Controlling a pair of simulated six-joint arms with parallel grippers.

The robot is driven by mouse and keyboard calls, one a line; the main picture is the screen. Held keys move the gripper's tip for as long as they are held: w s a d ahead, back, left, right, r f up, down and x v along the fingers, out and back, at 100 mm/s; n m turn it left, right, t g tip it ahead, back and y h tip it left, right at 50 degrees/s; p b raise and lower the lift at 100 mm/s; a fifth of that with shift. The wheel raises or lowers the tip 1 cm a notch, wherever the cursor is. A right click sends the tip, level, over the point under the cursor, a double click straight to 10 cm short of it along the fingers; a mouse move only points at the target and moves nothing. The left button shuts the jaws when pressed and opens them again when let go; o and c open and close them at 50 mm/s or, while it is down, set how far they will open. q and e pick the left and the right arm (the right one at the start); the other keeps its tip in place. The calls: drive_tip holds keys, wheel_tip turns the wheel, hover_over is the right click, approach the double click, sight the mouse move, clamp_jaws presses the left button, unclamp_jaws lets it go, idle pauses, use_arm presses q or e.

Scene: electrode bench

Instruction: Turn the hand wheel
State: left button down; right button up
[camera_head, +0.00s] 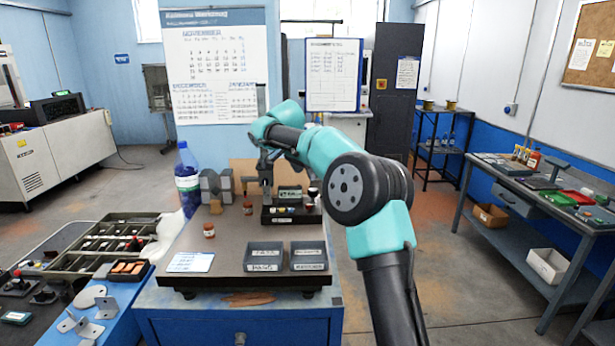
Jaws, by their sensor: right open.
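A small bench device with a black base (290,215) stands on the dark work plate. It has a labelled box, small coloured buttons and a dark round knob (313,192) at its right end. I cannot tell whether this knob is the hand wheel, and no other wheel shows clearly. My right gripper (266,183) is open, at the end of the teal and black arm. It points down at the left end of the device; whether it touches anything is too small to tell. My arm covers part of the area behind the device. My left gripper is not in view.
The work plate (220,262) carries two grey labelled bins (264,257) (309,256), a small brown jar (209,230), a card (190,262) and grey blocks (216,186). A blue-capped bottle (187,180) stands at its left. A parts tray (110,240) lies further left.

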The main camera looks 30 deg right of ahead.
sight(314, 190)
drive_tip(key=s+d+r+n+t+y, duration=0.4)
drive_tip(key=r+n, duration=0.4)
drive_tip(key=n, duration=1)
drive_tip(key=shift+s+d+r+y, duration=0.3)
drive_tip(key=shift+s+y, duration=0.3)
drive_tip(key=shift+s, duration=0.55)
drive_tip(key=shift+f, duration=0.15)
drive_tip(key=x, duration=1.7)
drive_tip(key=shift+f, duration=0.15)
drive_tip(key=shift+c, duration=0.2)
drive_tip(key=c, duration=0.9)
